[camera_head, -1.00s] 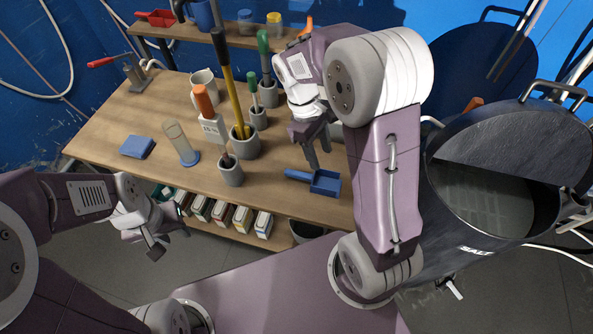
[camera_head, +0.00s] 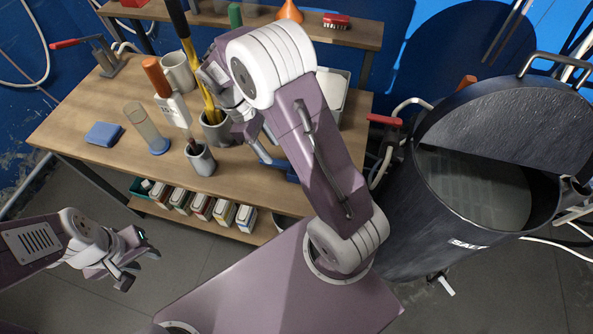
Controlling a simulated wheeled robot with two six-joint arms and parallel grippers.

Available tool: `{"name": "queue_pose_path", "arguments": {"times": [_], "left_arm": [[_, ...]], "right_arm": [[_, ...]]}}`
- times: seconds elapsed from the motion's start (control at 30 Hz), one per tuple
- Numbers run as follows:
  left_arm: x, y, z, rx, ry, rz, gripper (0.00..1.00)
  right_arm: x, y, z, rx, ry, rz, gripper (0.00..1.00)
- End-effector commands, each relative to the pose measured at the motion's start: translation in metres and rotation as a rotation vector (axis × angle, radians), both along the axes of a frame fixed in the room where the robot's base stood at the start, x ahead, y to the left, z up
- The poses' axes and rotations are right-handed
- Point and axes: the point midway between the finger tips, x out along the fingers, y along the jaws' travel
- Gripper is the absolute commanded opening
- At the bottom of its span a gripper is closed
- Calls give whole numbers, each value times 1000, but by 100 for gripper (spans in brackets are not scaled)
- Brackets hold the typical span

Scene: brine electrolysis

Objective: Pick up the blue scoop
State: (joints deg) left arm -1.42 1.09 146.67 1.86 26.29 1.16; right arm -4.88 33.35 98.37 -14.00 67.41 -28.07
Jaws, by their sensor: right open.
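The blue scoop (camera_head: 282,166) lies on the wooden table near its front edge. Most of it is hidden behind my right arm and gripper; only a strip of blue shows. My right gripper (camera_head: 267,146) is open and hangs close above the scoop's handle side, its fingers pointing down toward the table. Whether the fingers touch the scoop cannot be told. My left gripper (camera_head: 137,267) is off the table, in front of its lower left side, with its fingers apart and nothing between them.
A grey holder (camera_head: 201,160) and a glass cylinder with a blue base (camera_head: 146,128) stand left of the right gripper. A blue box (camera_head: 104,134) lies further left. A large dark tank (camera_head: 400,225) stands right of the table. Several small boxes (camera_head: 201,206) sit on the lower shelf.

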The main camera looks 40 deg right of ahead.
Motion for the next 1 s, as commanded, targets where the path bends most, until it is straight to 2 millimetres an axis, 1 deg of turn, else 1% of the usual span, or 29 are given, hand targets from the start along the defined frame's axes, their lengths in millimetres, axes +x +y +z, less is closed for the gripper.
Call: {"name": "queue_pose_path", "arguments": {"times": [0.03,0.1,0.2,0.3,0.37,0.5,0.6,0.7,0.87,0.97,1.0], "left_arm": [[0,0,-3,0,0,0,36],[0,0,-4,0,0,0,36],[0,0,-5,0,0,0,36],[0,0,-4,0,0,0,36],[0,0,-6,0,0,0,36],[0,0,-9,0,0,0,36],[0,0,-11,0,0,0,36],[0,0,-11,0,0,0,36],[0,0,-11,0,0,0,36],[0,0,-11,0,0,0,36],[0,0,-11,0,0,0,36]], "right_arm": [[-4,-2,-10,0,5,0,47],[-7,-5,-20,0,5,0,47],[-9,-7,-28,0,3,-1,47],[-10,-8,-29,0,3,-1,47],[-11,-9,-35,0,4,-2,47],[-16,-17,-61,0,5,-2,47],[-20,-20,-73,1,5,-2,47],[-22,-21,-77,1,3,-1,47],[-21,-21,-77,1,2,-1,47],[-21,-21,-77,1,2,-1,22],[-21,-21,-77,1,2,-1,11]]}}
